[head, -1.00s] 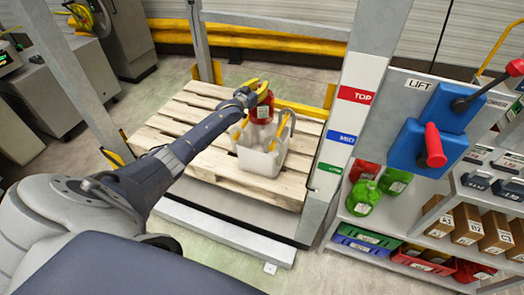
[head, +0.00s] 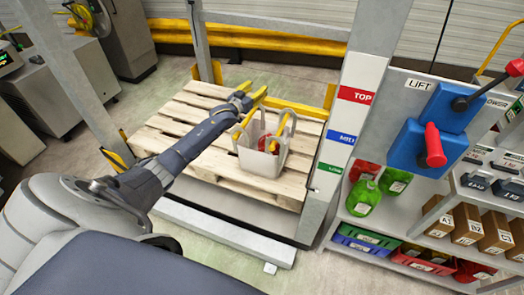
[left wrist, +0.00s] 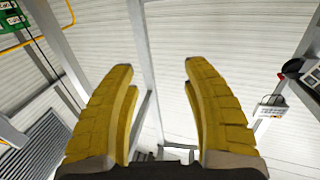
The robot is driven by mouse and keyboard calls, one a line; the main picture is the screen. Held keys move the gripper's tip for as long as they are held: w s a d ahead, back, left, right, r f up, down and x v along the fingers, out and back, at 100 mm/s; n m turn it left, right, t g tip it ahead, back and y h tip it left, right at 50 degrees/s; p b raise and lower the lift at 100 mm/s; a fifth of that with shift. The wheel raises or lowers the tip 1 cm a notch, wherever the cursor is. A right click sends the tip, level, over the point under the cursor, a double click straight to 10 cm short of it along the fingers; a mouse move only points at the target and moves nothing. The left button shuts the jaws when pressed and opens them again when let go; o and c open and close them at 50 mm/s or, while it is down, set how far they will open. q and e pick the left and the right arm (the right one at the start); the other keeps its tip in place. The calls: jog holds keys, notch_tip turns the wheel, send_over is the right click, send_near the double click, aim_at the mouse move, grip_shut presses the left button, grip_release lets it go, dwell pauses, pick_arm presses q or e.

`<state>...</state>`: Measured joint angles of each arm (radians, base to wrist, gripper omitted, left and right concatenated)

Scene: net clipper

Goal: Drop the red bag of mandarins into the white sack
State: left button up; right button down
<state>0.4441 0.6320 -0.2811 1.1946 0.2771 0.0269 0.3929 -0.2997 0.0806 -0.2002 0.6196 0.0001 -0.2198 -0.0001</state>
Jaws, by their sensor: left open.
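The red bag of mandarins (head: 268,145) is inside the sack; only a small red part shows between the handles. My left gripper (head: 254,95) is open and empty above and behind the sack, apart from the bag. In the left wrist view its two yellow fingers (left wrist: 160,95) are spread wide with nothing between them. My right gripper is not in view.
A lift post (head: 350,110) with coloured level labels stands right of the pallet. Blue lever boxes (head: 430,135) are mounted beside it. A shelf at right holds green bags (head: 363,196), a red bag (head: 362,170) and cardboard boxes (head: 468,226). A yellow rail (head: 280,42) runs behind.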

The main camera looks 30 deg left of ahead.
pick_arm(q)
jog(key=s, duration=0.8)
jog(key=shift+s, duration=0.2)
dwell(0.3)
